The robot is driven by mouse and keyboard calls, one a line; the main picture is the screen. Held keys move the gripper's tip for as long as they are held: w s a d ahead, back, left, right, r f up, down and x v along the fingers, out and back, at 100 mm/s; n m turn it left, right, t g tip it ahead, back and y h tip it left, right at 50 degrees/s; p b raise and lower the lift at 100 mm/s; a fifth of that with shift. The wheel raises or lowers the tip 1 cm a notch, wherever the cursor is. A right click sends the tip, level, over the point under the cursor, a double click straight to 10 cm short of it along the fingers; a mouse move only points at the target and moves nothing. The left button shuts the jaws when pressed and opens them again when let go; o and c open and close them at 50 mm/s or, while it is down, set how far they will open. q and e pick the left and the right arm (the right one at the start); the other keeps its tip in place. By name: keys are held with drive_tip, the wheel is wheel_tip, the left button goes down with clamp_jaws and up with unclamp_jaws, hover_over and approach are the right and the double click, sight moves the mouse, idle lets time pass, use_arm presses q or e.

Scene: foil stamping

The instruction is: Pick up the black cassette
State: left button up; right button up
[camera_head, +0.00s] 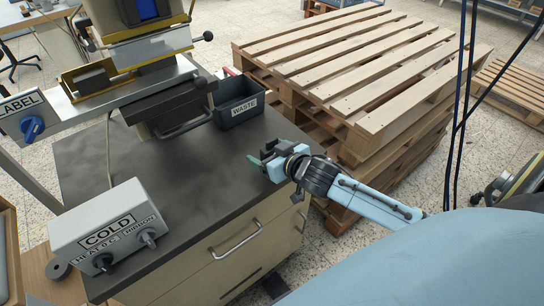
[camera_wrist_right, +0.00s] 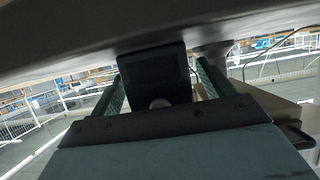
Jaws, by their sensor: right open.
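My right gripper (camera_head: 268,158) is at the right edge of the dark bench top (camera_head: 200,190), below the waste bin. Its green fingers are apart. In the right wrist view, a black block (camera_wrist_right: 155,72) stands between the two spread fingers (camera_wrist_right: 162,85); a small dark piece also shows near the fingertips in the head view. I cannot tell whether this block is the black cassette or whether a finger touches it. No other thing is clearly recognisable as the cassette. My left gripper is not in view.
A press (camera_head: 150,50) with a dark lower block and bar handle stands at the back of the bench. A dark bin marked WASTE (camera_head: 238,103) is beside it. A grey control box (camera_head: 108,232) sits front left. Stacked pallets (camera_head: 360,60) stand to the right. The bench middle is clear.

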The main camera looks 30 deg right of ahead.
drive_tip(key=shift+w, duration=0.25)
drive_tip(key=shift+c, duration=0.3)
drive_tip(key=c, duration=1.1)
